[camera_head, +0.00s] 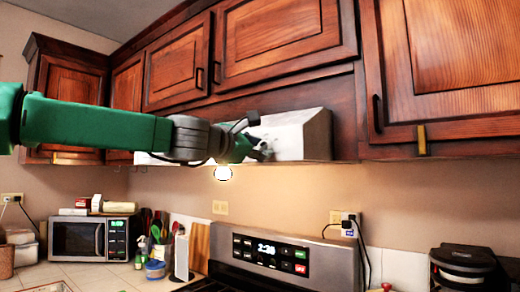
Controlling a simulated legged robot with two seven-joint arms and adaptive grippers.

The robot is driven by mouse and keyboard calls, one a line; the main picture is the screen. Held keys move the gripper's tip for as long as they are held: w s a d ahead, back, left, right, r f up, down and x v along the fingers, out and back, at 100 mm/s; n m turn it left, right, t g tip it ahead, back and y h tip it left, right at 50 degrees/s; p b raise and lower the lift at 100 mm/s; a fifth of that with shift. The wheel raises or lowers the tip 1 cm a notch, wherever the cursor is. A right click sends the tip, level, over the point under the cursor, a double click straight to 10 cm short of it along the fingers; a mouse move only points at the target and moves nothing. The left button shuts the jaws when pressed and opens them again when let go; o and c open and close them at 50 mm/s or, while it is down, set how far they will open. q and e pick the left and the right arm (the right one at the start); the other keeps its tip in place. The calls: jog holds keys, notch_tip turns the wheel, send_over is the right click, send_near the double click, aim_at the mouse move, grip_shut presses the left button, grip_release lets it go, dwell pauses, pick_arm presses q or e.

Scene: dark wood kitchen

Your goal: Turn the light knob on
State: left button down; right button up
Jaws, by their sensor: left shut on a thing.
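A pale range hood (303,136) hangs under the wall cabinets, above the stove. My green left arm comes in from the left and crosses in front of the hood. My left gripper (262,148) is at the hood's front face, shut on the light knob. The knob itself is hidden behind the fingers. A bright round light (222,173) shows below the hood, under my left wrist, and the wall beneath it has a warm glow. My right gripper is not in view.
Dark wood cabinets (280,40) line the wall above and beside the hood. Below are the stove's control panel (270,255), a microwave (80,239), utensils and bottles on the tiled counter, and a black appliance (465,268) at right. The space before the wall below my arm is open.

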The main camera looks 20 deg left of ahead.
pick_arm(q)
jog(key=shift+r, duration=0.2)
dwell(0.3)
jog(key=c, duration=1.3)
grip_release()
jog(key=shift+o, duration=0.6)
jog(key=shift+f, duration=0.1)
jog(key=shift+s+a, duration=0.15)
jog(key=shift+s, duration=0.1)
jog(key=v, duration=1.1)
jog(key=shift+s, duration=0.2)
